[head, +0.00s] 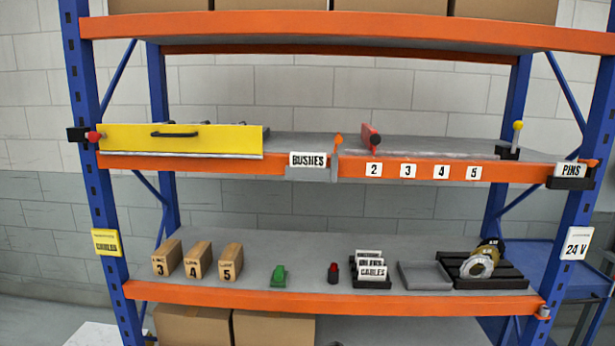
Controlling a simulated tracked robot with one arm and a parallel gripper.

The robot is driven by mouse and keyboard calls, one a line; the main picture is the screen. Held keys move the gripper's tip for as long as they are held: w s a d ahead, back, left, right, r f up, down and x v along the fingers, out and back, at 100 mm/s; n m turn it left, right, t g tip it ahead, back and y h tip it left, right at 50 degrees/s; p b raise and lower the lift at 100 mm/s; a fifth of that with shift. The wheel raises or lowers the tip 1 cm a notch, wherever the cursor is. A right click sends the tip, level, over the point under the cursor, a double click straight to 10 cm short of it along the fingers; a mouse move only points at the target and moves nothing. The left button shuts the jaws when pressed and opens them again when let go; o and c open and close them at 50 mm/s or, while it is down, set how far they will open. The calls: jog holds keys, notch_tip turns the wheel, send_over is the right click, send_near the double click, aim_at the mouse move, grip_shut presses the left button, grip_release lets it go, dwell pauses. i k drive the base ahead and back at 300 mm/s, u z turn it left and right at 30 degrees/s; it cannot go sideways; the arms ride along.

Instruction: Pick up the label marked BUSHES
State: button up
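The label marked BUSHES (308,160) is a white plate with black letters. It sits upright in a grey holder on the front of the orange beam of the middle shelf, near the middle of the view. A small orange-tipped lever (338,142) stands just to its right. My gripper does not show in the head view.
A yellow drawer front (215,140) is left of the label. The PINS label (571,170) sits in a black holder at right. On the lower shelf (330,250) are numbered wooden blocks (198,259), a CABLES label rack (371,272) and a grey tray (424,276).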

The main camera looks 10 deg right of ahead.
aim_at(298, 160)
jog(key=z, duration=0.45)
jog(key=i, duration=1.9)
jog(key=u, duration=0.7)
jog(key=i, duration=0.6)
jog(key=u, duration=0.35)
